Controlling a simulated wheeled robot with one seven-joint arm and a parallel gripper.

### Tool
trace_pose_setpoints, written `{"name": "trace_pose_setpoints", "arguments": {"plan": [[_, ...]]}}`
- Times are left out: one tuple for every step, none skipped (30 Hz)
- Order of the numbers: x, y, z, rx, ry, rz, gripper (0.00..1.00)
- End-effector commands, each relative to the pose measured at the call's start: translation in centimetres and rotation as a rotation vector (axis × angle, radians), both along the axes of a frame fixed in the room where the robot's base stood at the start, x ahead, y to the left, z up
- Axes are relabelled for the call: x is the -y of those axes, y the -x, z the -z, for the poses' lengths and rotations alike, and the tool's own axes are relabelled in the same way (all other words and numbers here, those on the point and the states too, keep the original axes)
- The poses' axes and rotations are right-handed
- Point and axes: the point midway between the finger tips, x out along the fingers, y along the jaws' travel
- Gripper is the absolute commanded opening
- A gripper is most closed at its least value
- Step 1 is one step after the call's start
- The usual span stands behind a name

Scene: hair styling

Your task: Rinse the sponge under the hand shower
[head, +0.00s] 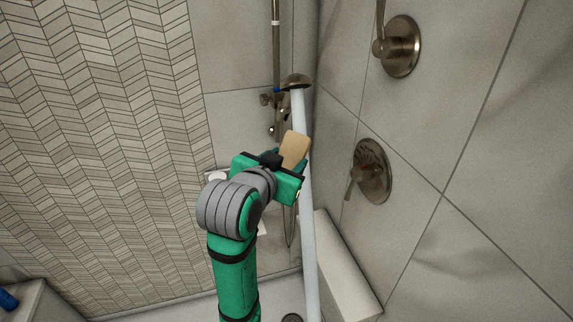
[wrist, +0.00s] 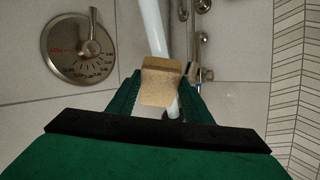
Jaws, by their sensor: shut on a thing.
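The tan sponge (head: 294,149) is held at the end of my gripper (head: 282,163), which is shut on it. In the wrist view the sponge (wrist: 161,84) sits between the two green fingers of my gripper (wrist: 160,98). The hand shower (head: 295,82) is on its rail in the corner, above the sponge. A pale column of water (head: 300,115) runs down from it. In the head view the water passes at the sponge's right edge. In the wrist view the water (wrist: 153,28) runs behind the sponge and shows again below it. I cannot tell whether they touch.
A round shower valve with a lever (head: 371,171) is on the right wall, with another handle (head: 397,46) above it. A white ledge (head: 340,266) stands low at the right. A drain (head: 292,318) is in the floor. A blue bottle (head: 8,299) stands at lower left.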

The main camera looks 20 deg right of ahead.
Motion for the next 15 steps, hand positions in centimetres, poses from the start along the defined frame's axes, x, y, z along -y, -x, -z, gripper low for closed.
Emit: {"name": "trace_pose_setpoints", "arguments": {"plan": [[0.3, -0.4, 0.1, -0.002, 0.000, 0.000, 0.28], [0.4, -0.6, 0.2, -0.002, 0.000, 0.001, 0.28], [0.6, -0.9, 0.2, -0.001, 0.001, 0.002, 0.28], [0.7, -1.1, 0.3, -0.001, 0.001, 0.002, 0.28], [0.8, -1.3, 0.3, -0.002, 0.000, 0.001, 0.28], [1.0, -1.6, 0.4, -0.002, 0.001, 0.002, 0.28], [1.1, -1.8, 0.4, -0.002, 0.000, 0.001, 0.28], [1.2, -2.0, 0.5, -0.001, 0.001, 0.002, 0.28], [1.4, -2.3, 0.6, -0.001, 0.001, 0.001, 0.28], [1.5, -2.6, 0.6, -0.002, 0.000, 0.000, 0.28], [1.6, -2.8, 0.7, -0.002, 0.000, 0.000, 0.28], [1.7, -3.1, 0.7, -0.002, 0.000, 0.000, 0.28], [1.9, -3.3, 0.7, 0.000, 0.000, 0.001, 0.28], [2.0, -3.5, 0.8, 0.000, 0.000, 0.001, 0.28], [2.2, -3.8, 0.9, -0.001, 0.000, 0.001, 0.28]]}}
